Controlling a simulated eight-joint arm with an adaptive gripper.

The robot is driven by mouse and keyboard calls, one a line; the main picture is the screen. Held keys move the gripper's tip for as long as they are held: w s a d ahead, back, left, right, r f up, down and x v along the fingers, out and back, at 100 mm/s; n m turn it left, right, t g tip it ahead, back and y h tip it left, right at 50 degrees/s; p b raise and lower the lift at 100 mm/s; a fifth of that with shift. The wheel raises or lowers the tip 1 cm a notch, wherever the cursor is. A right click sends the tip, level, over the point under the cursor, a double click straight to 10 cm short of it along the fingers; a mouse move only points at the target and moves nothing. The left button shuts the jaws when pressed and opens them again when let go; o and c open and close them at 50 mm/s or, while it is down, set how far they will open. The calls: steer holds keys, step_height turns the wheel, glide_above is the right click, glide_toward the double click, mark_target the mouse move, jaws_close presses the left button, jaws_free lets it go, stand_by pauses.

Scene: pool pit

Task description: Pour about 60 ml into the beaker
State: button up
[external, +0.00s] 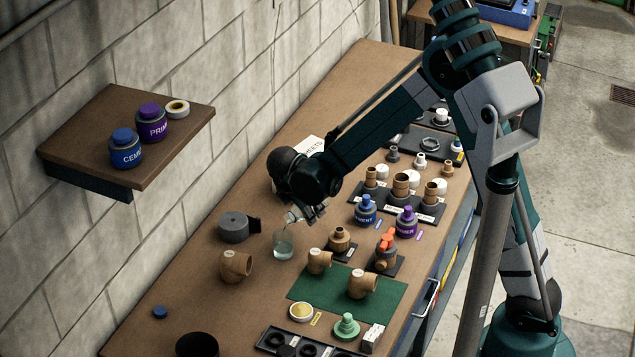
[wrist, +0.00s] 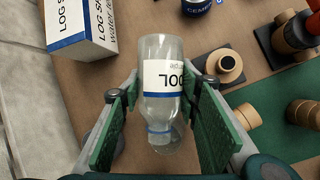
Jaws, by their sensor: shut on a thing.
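My gripper (external: 310,212) is shut on a clear bottle, holding it above the bench. In the wrist view the bottle (wrist: 161,103) lies between the green finger pads, its white, blue-edged label upside down and its neck toward the bottom of the picture. In the external view the bottle (external: 293,216) is small and partly hidden by the gripper, and appears tilted with its mouth end at the beaker's rim. The clear beaker (external: 283,246) stands upright on the bench with some pale liquid in its lower part. Its graduations and any stream are too small to tell.
A grey round fitting (external: 233,227) and a tan elbow (external: 236,266) stand left of the beaker. Tan fittings (external: 319,261) stand right, by a green mat (external: 385,301). A white box (wrist: 81,27) is near the bottle. Bare bench lies in front of the beaker.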

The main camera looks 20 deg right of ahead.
steer(key=shift+d+f+g+y+p, duration=0.15)
steer(key=shift+d+g+y+p, duration=0.15)
steer(key=shift+y+p, duration=0.25)
steer(key=shift+a+f+g+y+p, duration=0.1)
steer(key=shift+f+g+y+p, duration=0.3)
steer(key=shift+f+y, duration=0.5)
steer(key=shift+w+y, duration=0.1)
steer(key=shift+y, duration=0.15)
steer(key=shift+d+f+m+y+p, duration=0.3)
steer(key=shift+f+y+p, duration=0.05)
steer(key=shift+y+p, duration=0.05)
steer(key=shift+a+f+y+b, duration=0.1)
steer(key=shift+f+y+b, duration=0.2)
steer(key=shift+y+b, duration=0.1)
steer(key=shift+f+g+y+b, duration=0.25)
steer(key=shift+g+y+b, duration=0.05)
steer(key=shift+g+b, duration=0.1)
stand_by(0.9)
